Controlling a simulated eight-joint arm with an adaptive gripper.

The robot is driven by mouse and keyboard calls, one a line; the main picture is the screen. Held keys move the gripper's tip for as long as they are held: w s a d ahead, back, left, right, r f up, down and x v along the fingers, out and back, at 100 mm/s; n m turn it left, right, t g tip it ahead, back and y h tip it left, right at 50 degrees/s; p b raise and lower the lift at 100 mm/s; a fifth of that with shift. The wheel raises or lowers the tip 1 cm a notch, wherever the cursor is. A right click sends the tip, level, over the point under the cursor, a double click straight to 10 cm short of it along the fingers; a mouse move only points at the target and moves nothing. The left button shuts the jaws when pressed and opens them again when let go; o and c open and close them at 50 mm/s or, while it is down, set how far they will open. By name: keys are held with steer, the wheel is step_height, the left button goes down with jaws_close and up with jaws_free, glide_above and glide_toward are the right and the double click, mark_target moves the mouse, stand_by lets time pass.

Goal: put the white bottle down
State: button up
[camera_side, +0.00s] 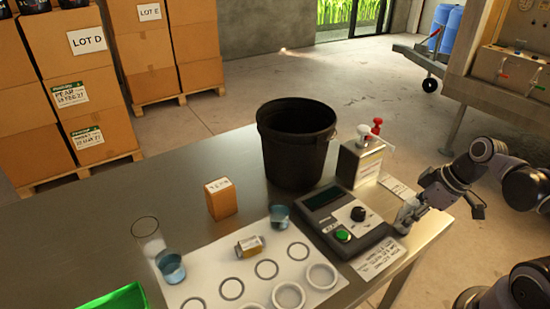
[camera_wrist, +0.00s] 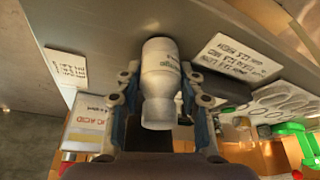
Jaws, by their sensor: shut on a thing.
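The white bottle (camera_wrist: 160,62) is between the fingers of my gripper (camera_wrist: 159,84) in the wrist view, and the gripper is shut on it. Some small grey print shows on the bottle's side. In the side view my gripper (camera_side: 410,213) is at the right edge of the steel table (camera_side: 120,208), just right of the grey device. The bottle is small and mostly merged with the fingers there. I cannot tell whether its base touches the table.
Beside the gripper are the grey device (camera_side: 340,207) with a green button, paper labels (camera_side: 380,258) and a dispenser box (camera_side: 360,160) with pumps. A black bucket (camera_side: 290,150), orange carton (camera_side: 220,198) and white mat (camera_side: 215,290) with cups lie further left.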

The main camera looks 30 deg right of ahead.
steer(key=shift+f, duration=0.15)
steer(key=o, duration=1.2)
steer(key=shift+o, duration=0.2)
steer(key=shift+v, duration=6.1)
steer(key=shift+m+t+h, duration=0.3)
steer(key=shift+m+h, duration=0.4)
steer(key=shift+m, duration=0.2)
steer(key=w, duration=0.1)
steer(key=w+a+f, duration=0.2)
steer(key=w, duration=0.1)
steer(key=shift+a, duration=0.25)
steer(key=w+a, duration=0.1)
steer(key=w+a+m+t, duration=0.1)
steer(key=a, duration=0.1)
steer(key=w+a+f+m+t, duration=0.1)
steer(key=w, duration=0.1)
steer(key=shift+a, duration=0.25)
steer(key=shift+w+a+m, duration=0.15)
steer(key=shift+a+m, duration=0.1)
steer(key=shift+m, duration=0.05)
